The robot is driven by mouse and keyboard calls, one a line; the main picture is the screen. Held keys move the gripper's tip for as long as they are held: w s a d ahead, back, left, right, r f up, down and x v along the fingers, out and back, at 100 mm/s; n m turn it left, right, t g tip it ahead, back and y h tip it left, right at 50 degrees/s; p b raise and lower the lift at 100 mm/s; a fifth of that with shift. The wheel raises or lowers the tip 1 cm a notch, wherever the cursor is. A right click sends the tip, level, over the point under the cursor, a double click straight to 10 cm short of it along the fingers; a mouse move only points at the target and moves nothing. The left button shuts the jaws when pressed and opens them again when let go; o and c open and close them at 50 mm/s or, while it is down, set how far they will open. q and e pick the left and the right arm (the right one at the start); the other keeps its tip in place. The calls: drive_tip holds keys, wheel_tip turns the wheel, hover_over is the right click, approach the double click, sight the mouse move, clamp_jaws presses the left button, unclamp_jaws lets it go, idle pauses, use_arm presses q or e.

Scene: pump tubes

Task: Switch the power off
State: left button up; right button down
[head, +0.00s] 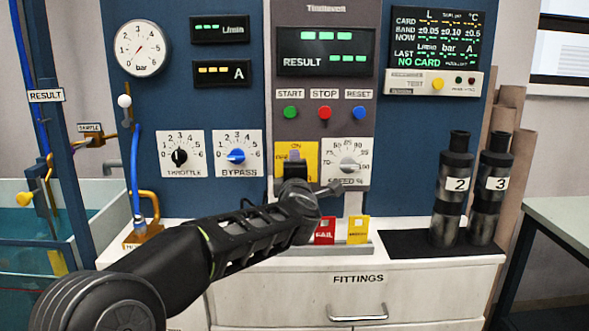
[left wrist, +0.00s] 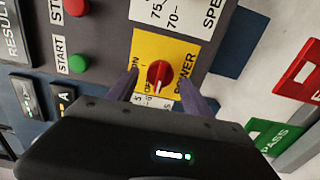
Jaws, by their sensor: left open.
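The power switch is a red rotary knob (left wrist: 159,75) on a yellow plate (left wrist: 150,45) marked ON and POWER in the left wrist view. Its pointer position is hard to read. The yellow plate (head: 283,158) also shows in the head view, where my gripper hides the knob. My left gripper (left wrist: 160,79) is open, with one finger on each side of the knob. I cannot tell whether the fingers touch it. In the head view the left gripper (head: 295,170) is in front of the plate. My right gripper is not in view.
The speed dial (head: 348,165) is just right of the plate. The start (head: 290,112), stop (head: 324,112) and reset (head: 360,113) buttons are above. Red (head: 325,231) and yellow (head: 358,230) cards stand below. The panel display (head: 325,52) is lit. Dark cylinders stand at the right.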

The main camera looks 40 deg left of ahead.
use_arm(q)
drive_tip(key=v, duration=0.5)
drive_tip(key=shift+s+d, duration=0.25)
drive_tip(key=shift+s, duration=0.05)
